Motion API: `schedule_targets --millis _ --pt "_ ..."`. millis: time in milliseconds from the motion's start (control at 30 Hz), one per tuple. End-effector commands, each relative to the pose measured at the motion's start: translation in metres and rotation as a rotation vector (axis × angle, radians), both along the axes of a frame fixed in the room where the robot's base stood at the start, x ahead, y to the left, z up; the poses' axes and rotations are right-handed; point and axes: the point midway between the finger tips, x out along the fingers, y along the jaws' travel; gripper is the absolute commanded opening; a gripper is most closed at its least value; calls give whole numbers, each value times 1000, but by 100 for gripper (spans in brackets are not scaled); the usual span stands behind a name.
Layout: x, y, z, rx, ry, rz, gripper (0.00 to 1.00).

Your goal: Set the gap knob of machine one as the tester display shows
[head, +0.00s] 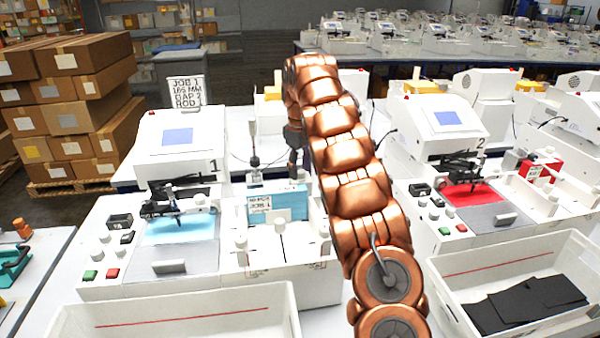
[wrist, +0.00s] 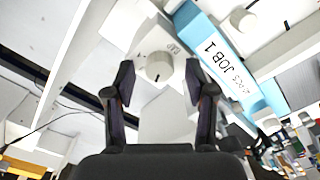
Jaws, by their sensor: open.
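A white round knob (wrist: 158,66) with a short dark mark at its lower edge shows in the wrist view, beside lettering that looks like GAP. My gripper (wrist: 159,72) is open, with one dark finger to each side of the knob in the picture; I cannot tell whether they touch it. In the head view my gripper (head: 295,142) points down behind the blue JOB 1 box. Machine one (head: 150,165) stands at the left with its number 1. A sign (head: 186,92) behind it reads JOB 1, 165 MM, GAP 2, ROD 1. I cannot make out a tester display.
The light blue JOB 1 box (wrist: 225,65) lies close to the right finger. Machine two (head: 450,130) with a red bed stands at the right. White trays (head: 190,312) line the front, the right one holding black sheets (head: 525,303). Cardboard boxes (head: 75,100) are stacked at the left.

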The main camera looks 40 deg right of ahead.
Motion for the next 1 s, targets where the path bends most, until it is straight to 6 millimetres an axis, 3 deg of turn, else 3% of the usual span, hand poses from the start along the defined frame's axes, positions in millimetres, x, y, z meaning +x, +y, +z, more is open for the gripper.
schedule_targets --millis 433,900,1000 --pt "0 0 -6 -1 0 -1 55" --pt "0 0 -6 -1 0 0 6" --pt "0 0 -6 -1 0 0 0"
